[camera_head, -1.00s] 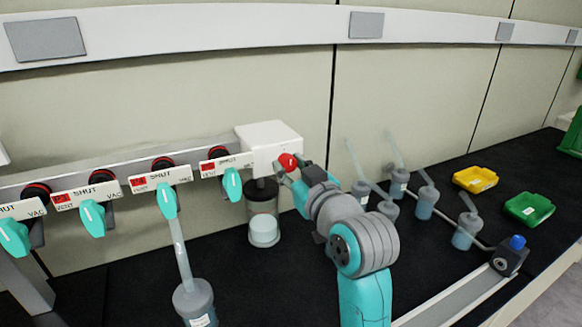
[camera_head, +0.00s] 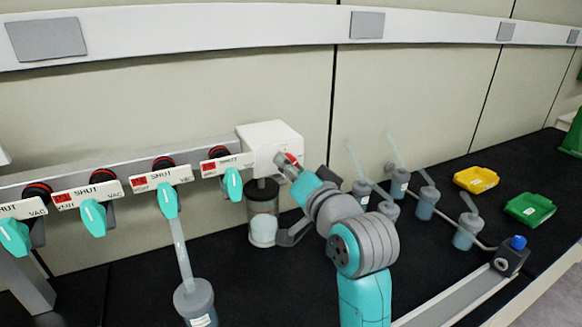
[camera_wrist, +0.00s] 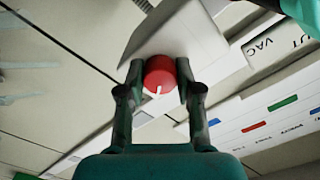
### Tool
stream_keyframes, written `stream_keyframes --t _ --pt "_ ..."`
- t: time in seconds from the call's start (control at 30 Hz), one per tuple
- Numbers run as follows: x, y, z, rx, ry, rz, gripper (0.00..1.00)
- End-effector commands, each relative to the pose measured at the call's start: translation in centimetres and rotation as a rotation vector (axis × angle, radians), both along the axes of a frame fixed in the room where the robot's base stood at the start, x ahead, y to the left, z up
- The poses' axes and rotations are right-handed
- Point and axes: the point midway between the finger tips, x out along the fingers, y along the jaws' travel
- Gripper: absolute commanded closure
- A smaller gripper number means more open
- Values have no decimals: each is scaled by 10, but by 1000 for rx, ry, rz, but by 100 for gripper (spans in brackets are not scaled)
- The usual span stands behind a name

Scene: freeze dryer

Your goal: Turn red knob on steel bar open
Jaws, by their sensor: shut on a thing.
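The red knob (camera_wrist: 160,76) is round with a white mark on its face. It sits on the white box (camera_head: 270,142) at the right end of the steel bar (camera_head: 120,166). My gripper (camera_wrist: 158,85) has one finger on each side of the knob and is shut on it in the wrist view. In the head view my gripper (camera_head: 287,165) reaches the front of the box and covers most of the knob; only a bit of red shows. The white mark points down in the wrist view.
Several teal valve handles (camera_head: 167,200) with labels line the bar to the left. A clear jar (camera_head: 263,222) hangs under the box, close to my wrist. Flasks (camera_head: 427,203), a yellow bin (camera_head: 475,179) and a green bin (camera_head: 529,209) stand to the right.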

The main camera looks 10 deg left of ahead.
Motion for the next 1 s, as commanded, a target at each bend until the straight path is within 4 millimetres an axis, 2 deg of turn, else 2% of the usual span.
stream_keyframes --t 0.5,1.0 --pt "0 0 0 373 255 -1 100" --pt "0 0 0 540 367 -1 100"
